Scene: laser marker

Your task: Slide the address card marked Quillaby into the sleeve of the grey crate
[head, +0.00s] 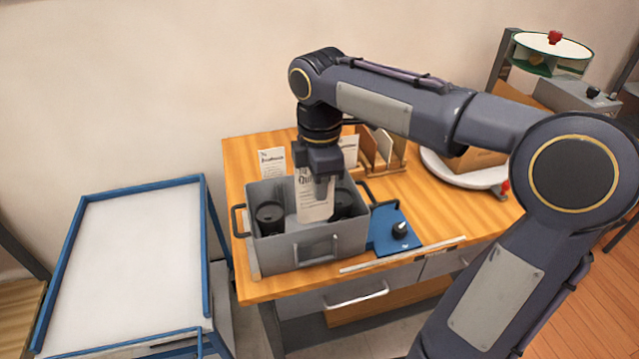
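My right gripper (324,190) comes down from above over the grey crate (315,245) on the wooden table. It is shut on a white address card (314,208), which hangs upright. The card's heading is partly hidden by the fingers; the letters that show look like "Qui". The card's lower part is inside the crate's outline, behind the front wall. I cannot tell whether it touches the crate. My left gripper is not in view.
Black cylindrical items (270,216) stand in the crate. Another card (272,162) stands behind it, and a wooden rack (385,150) holds more cards. A blue plate with a black knob (399,229) lies right of the crate. A white-topped blue cart (130,255) stands empty at left.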

